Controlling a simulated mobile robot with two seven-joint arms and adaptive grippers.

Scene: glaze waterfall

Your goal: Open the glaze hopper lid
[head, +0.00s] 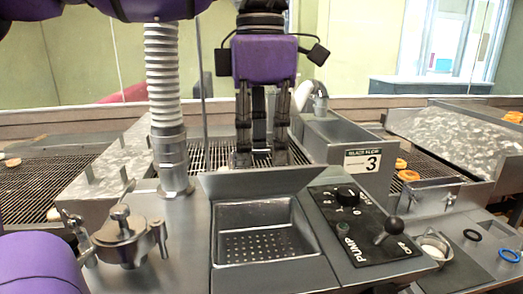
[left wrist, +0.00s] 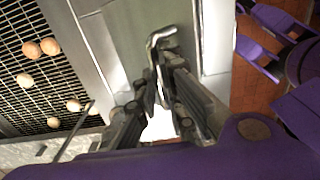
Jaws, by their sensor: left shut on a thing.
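The glaze hopper (head: 265,258) is a grey metal basin with a perforated bottom, in the lower middle of the head view. Its lid (head: 260,184) stands raised and tilted back along the rear edge, so the basin is uncovered. My left gripper (head: 262,158) points down just behind the lid's top edge. In the left wrist view its fingers (left wrist: 158,78) close around a bent silver handle (left wrist: 160,38). In the head view the lid hides the handle and the fingertips' contact. My right gripper is out of view.
A ribbed hose (head: 163,85) rises left of the hopper. A clamped metal fitting (head: 121,238) stands at the lower left. A pump control panel (head: 358,222) with a lever lies right of the basin. Wire conveyors with doughnuts (head: 408,175) run behind and to the right.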

